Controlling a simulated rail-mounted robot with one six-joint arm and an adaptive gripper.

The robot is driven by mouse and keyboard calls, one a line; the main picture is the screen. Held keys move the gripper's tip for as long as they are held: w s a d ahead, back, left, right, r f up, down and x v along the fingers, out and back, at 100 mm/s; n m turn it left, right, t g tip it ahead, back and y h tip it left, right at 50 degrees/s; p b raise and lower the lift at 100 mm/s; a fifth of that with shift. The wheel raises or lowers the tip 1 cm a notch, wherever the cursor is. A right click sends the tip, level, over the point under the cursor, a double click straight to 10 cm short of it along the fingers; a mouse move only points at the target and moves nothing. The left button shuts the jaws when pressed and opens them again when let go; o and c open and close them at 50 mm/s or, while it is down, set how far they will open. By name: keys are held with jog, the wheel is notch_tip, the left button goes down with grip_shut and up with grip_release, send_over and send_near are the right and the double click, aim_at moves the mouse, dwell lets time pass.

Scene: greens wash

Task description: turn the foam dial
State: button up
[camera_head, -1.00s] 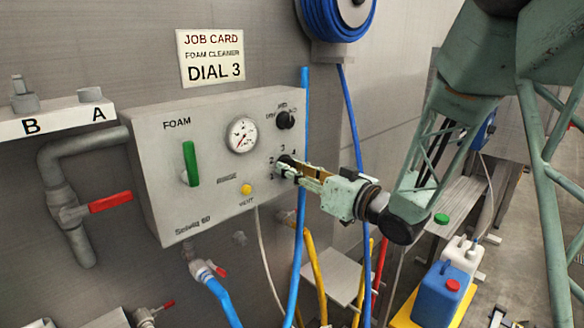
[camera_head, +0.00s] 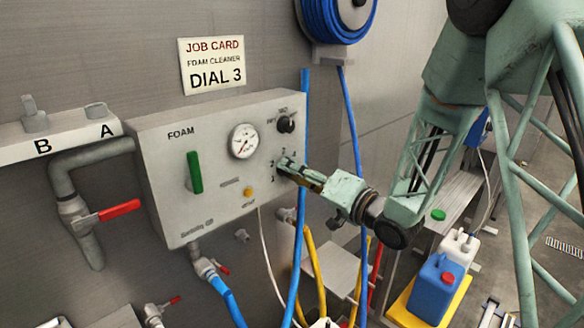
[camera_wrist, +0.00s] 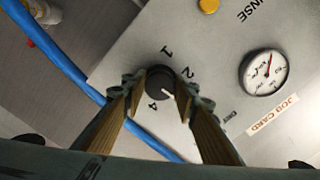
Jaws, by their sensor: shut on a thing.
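The grey foam panel (camera_head: 222,205) is on the wall, with the foam dial at its lower right. In the wrist view the dial (camera_wrist: 160,80) is a round black knob with a white pointer mark. The numbers 1, 2 and 4 show around it; the 3 is not readable there. The mark points between 2 and 4, towards my right finger. My gripper (camera_head: 288,167) is at the dial, and its fingers (camera_wrist: 160,92) are shut on the knob from both sides. In the head view my fingers hide most of the dial.
The job card (camera_head: 212,65) reads DIAL 3. A gauge (camera_head: 244,141), another black knob (camera_head: 286,124), a green handle (camera_head: 193,171) and a yellow button (camera_head: 248,192) share the panel. A blue hose (camera_head: 300,220) hangs close beside my gripper. Canisters (camera_head: 438,290) stand lower right.

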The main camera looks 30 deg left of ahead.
jog(key=shift+m, duration=0.6)
jog(key=o, duration=0.8)
jog(key=shift+o, duration=0.2)
jog(key=shift+d, duration=0.15)
jog(key=v, duration=1.1)
jog(key=shift+s+d, duration=0.15)
jog(key=shift+d, duration=0.15)
jog(key=shift+d+r, duration=0.1)
